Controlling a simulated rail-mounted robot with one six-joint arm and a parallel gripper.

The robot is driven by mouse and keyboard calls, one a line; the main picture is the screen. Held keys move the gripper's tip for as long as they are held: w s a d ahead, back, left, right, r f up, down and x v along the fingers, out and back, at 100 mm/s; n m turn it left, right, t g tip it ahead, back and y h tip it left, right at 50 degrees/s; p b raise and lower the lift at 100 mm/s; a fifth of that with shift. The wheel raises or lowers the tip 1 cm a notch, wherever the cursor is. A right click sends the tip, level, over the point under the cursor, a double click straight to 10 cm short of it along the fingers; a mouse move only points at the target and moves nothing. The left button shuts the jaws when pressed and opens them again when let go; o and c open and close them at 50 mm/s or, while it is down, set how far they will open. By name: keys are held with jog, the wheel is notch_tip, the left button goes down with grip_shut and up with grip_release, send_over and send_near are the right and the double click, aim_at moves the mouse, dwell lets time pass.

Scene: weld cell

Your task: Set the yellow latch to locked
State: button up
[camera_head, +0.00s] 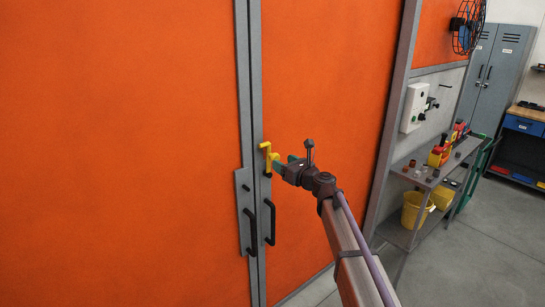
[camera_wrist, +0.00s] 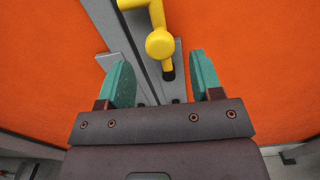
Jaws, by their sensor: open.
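The yellow latch (camera_head: 266,157) is mounted on the grey frame where two orange door panels meet, above the black handles. In the wrist view the yellow latch (camera_wrist: 158,42) shows a round knob and a bent bar, just beyond my fingertips. My gripper (camera_head: 282,163) is right beside the latch at about its height. In the wrist view my gripper (camera_wrist: 159,75) has its two green fingers apart, with the knob ahead of the gap between them. I cannot tell whether a finger touches the latch.
Black handles (camera_head: 270,222) sit on the door edges below the latch. A grey shelf (camera_head: 405,235) with small items and yellow buckets (camera_head: 417,210) stands to the right. Grey lockers (camera_head: 490,75) stand farther back. The floor (camera_head: 470,260) at the lower right is clear.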

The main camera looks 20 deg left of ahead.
aim_at(277, 158)
jog(key=x, duration=0.7)
grip_shut()
